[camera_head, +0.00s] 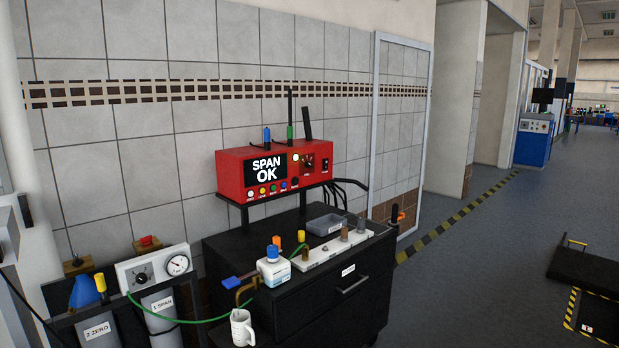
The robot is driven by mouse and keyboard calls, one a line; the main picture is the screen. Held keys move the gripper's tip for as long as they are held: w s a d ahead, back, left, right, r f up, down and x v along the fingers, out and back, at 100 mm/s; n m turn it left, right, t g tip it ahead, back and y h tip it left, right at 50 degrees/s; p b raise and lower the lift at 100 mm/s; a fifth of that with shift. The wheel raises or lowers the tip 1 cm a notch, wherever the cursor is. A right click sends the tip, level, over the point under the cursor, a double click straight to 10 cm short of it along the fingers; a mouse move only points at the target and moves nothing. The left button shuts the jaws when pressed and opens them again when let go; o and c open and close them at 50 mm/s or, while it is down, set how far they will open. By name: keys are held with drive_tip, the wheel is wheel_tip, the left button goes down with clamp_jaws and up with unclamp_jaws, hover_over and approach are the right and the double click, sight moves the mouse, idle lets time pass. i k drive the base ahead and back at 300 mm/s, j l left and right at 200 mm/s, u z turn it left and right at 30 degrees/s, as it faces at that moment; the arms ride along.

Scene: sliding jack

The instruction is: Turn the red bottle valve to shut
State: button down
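A small red knob (147,240) shows at the lower left, on a dark and brownish mount just above a white regulator panel (154,268). It is small, and I cannot tell whether it is turned open or shut. The panel carries a black knob (142,278) and a round gauge (178,264), with its needle too small to read. Below the panel stands a grey bottle labelled 1 SPAN (161,318). A bottle labelled 2 ZERO (97,335) stands to its left. My gripper is not in view.
A black cabinet (352,305) stands to the right, with a white bottle (273,271), a mug (241,328) and a grey tray (326,225). A red analyser (230,172) reads SPAN OK above it. A green hose (195,321) runs from the panel. Open floor (460,270) lies right.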

sight(146, 241)
drive_tip(key=u, duration=1.15)
